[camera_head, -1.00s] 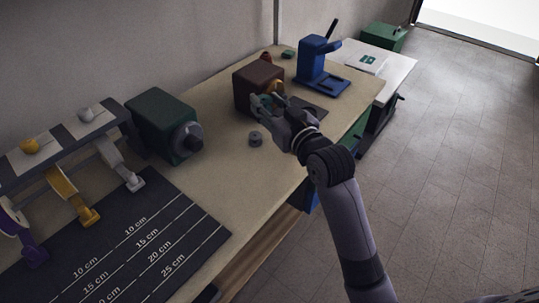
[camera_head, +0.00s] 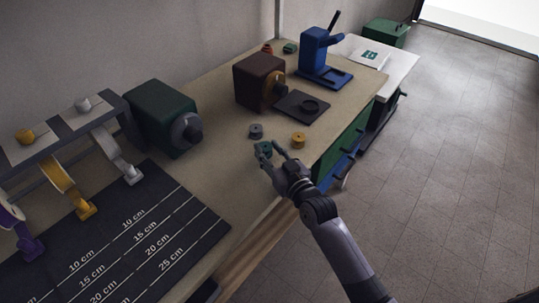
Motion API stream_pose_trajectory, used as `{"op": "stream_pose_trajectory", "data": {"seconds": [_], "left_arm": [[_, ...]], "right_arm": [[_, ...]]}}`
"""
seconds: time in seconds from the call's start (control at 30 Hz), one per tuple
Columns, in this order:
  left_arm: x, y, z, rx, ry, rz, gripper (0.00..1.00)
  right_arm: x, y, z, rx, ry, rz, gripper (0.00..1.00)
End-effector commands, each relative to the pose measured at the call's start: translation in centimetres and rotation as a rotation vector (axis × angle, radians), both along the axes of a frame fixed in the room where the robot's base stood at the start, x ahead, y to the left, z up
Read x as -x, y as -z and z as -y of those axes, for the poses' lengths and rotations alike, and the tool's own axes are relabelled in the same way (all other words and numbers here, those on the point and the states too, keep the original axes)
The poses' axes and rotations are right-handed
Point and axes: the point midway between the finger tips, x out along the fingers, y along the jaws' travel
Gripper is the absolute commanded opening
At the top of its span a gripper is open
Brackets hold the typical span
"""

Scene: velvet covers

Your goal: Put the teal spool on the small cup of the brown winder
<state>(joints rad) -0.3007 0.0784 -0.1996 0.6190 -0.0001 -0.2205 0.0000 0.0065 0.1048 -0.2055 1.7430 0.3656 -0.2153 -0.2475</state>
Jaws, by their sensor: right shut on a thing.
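The teal spool (camera_head: 264,148) is at the tips of my right gripper (camera_head: 271,153), which is shut on it, low over the front part of the bench; whether it touches the bench I cannot tell. The gripper hides part of the spool. The brown winder (camera_head: 257,82) stands farther back, a brown box with an orange-gold disc (camera_head: 277,91) on its side. A dark plate (camera_head: 294,109) in front of it bears a small dark round cup (camera_head: 311,106), which looks empty. My left gripper is not in view.
A grey spool (camera_head: 256,131) lies just behind the gripper and a yellow spool (camera_head: 298,140) to its right. A green winder (camera_head: 161,117) stands left, a blue stand (camera_head: 320,58) at the back right. A dark measuring mat (camera_head: 200,222) covers the front left. Bench between gripper and plate is mostly clear.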

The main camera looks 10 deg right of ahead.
Motion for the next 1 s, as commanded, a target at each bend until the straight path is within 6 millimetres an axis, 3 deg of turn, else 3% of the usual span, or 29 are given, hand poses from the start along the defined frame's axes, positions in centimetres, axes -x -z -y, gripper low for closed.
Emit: {"op": "stream_pose_trajectory", "data": {"seconds": [0.1,0.47,0.5,0.7,0.8,1.0], "left_arm": [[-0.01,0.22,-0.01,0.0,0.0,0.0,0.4],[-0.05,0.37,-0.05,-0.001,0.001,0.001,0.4],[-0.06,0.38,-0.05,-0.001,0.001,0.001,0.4],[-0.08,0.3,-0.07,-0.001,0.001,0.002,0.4],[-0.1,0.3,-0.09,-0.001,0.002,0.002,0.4],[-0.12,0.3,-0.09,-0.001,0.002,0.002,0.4]], "right_arm": [[0.02,1.14,0.01,0.002,0.0,0.001,0.21],[0.02,1.49,0.03,0.001,0.001,0.001,0.21],[0.01,1.53,0.03,0.001,0.001,0.001,0.34],[0.01,1.44,0.03,0.001,0.001,0.001,0.48],[0.01,1.44,0.03,0.001,0.001,0.001,0.54],[0.01,1.43,0.03,0.001,0.001,0.001,0.54]]}}
